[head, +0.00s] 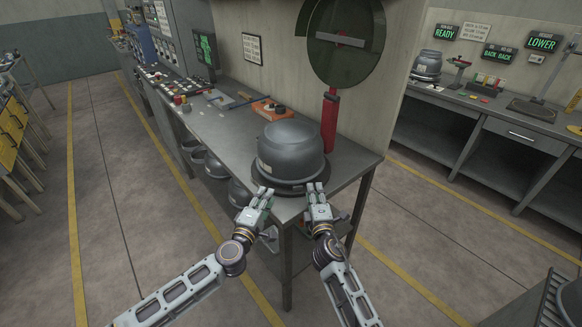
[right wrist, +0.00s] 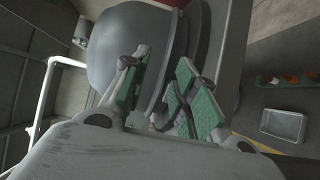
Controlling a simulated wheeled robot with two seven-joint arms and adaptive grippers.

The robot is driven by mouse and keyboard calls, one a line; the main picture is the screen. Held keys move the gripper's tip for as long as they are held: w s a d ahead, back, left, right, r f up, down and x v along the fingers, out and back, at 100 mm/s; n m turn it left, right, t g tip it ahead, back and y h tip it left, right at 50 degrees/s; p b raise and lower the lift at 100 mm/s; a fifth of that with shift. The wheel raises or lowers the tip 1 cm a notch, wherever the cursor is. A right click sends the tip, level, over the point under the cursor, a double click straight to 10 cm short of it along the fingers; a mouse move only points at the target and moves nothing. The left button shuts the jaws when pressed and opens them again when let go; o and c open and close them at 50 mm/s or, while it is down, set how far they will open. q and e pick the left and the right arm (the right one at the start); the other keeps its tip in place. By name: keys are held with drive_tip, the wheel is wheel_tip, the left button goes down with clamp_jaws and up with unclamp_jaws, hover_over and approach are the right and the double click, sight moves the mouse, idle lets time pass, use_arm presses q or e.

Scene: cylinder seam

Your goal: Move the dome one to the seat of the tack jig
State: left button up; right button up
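My right gripper (head: 316,192) is at the front right, close to the rim. In the right wrist view, the dome (right wrist: 125,38) fills the upper middle, and the green-padded fingers of my right gripper (right wrist: 160,92) stand apart beside its rim. Contact there is unclear. I cannot tell which fixture is the tack jig.
A red post (head: 329,122) carrying a large dark green disc (head: 345,55) stands right behind the dome. An orange box (head: 271,109) and small tools lie further along the bench (head: 225,125). Another dome (head: 427,64) sits on the far right bench (head: 480,108).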

drive_tip(key=s, duration=0.6)
drive_tip(key=shift+d, duration=0.2)
idle(0.6)
